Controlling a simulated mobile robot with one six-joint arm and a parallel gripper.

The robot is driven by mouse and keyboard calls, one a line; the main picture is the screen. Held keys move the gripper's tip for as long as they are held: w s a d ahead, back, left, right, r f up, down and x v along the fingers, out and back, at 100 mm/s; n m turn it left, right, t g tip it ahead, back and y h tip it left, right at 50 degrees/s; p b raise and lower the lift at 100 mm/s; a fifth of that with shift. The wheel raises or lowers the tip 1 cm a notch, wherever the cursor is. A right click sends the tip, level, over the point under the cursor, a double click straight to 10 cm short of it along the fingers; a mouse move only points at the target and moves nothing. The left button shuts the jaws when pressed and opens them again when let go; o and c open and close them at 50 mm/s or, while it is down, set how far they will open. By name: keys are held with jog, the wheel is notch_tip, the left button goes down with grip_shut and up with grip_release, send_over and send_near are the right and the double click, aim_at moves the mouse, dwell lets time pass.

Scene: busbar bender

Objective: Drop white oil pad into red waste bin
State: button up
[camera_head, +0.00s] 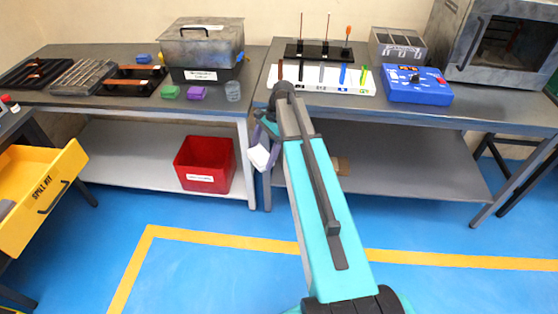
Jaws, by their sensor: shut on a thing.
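The red waste bin (206,165) stands on the lower shelf of the left bench, near its right end. It has a white label on its front. My gripper (262,146) is just right of the bin, in front of the gap between the two benches. It is shut on the white oil pad (260,157), which hangs below the fingers. The pad is apart from the bin in the picture. My arm hides part of the gripper and the right bench behind it. The inside of the bin is mostly hidden.
The left bench top (125,92) carries trays, a lidded grey container (203,50), small coloured blocks and a clear cup (233,91). The right bench holds a blue box (416,84) and an oven (500,42). A yellow spill kit drawer (42,190) sticks out at left. The blue floor is clear.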

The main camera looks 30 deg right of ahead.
jog(key=a+r+n+p, duration=0.2)
jog(key=a+r+p, duration=0.1)
jog(key=r, duration=0.4)
jog(key=a+r+n+g+p, duration=0.1)
jog(key=a+r+n+p, duration=0.1)
jog(key=a+r, duration=0.4)
jog(key=a+r+n+g+p, duration=0.1)
jog(key=a+r+n+p, duration=0.1)
jog(key=a+r, duration=0.3)
notch_tip(320, 180, up, 5)
jog(key=shift+s+f+h+p, duration=0.1)
jog(key=shift+s+h+p, duration=0.25)
jog(key=shift+p, duration=0.45)
jog(key=shift+w, duration=0.15)
